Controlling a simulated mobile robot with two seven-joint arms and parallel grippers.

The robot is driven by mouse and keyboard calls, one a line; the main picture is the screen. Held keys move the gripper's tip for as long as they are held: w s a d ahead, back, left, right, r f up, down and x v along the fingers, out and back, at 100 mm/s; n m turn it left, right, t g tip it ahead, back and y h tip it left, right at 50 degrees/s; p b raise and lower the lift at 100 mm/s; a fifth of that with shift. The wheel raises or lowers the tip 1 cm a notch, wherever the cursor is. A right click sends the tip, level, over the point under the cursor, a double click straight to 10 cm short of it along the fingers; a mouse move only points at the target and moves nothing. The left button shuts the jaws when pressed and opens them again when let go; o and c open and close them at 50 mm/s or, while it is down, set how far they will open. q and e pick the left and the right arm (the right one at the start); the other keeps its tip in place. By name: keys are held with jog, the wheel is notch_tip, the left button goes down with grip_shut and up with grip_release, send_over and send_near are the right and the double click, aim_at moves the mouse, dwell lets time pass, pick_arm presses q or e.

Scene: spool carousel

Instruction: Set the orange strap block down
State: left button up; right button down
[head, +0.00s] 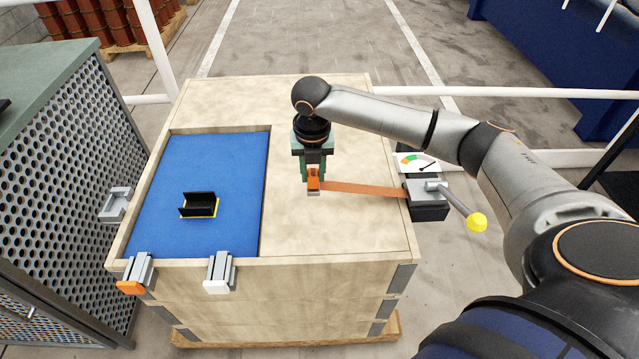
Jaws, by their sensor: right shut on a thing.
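The orange strap block (313,179) is between the fingers of my right gripper (313,173), which is shut on it. They are over the bare wooden top of the crate (335,227). A small grey piece shows just under the block. I cannot tell whether the block touches the wood. An orange strap (365,189) runs from the block to the right, to a dark ratchet box (428,205) with a grey lever and yellow knob (476,222) at the crate's right edge. My left gripper is not in view.
A blue recess (165,229) on the crate's left holds a black cradle (198,205) with a yellow edge. An orange-tipped latch (134,274) and a white-tipped latch (219,273) sit on the front edge. A gauge (416,162) is by the ratchet. A perforated cabinet (70,170) stands left.

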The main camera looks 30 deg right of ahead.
jog(key=shift+w+d+f, duration=0.2)
jog(key=shift+d+f, duration=0.5)
jog(key=shift+f, duration=0.2)
jog(key=shift+d+f, duration=0.15)
jog(key=shift+f, duration=0.8)
jog(key=shift+d+f, duration=0.1)
jog(key=shift+f, duration=0.8)
jog(key=shift+f, duration=0.15)
jog(key=c, duration=0.6)
grip_release()
notch_tip(320, 180, up, 12)
jog(key=s, duration=0.1)
jog(key=shift+a+p, duration=0.35)
jog(key=shift+a, duration=0.05)
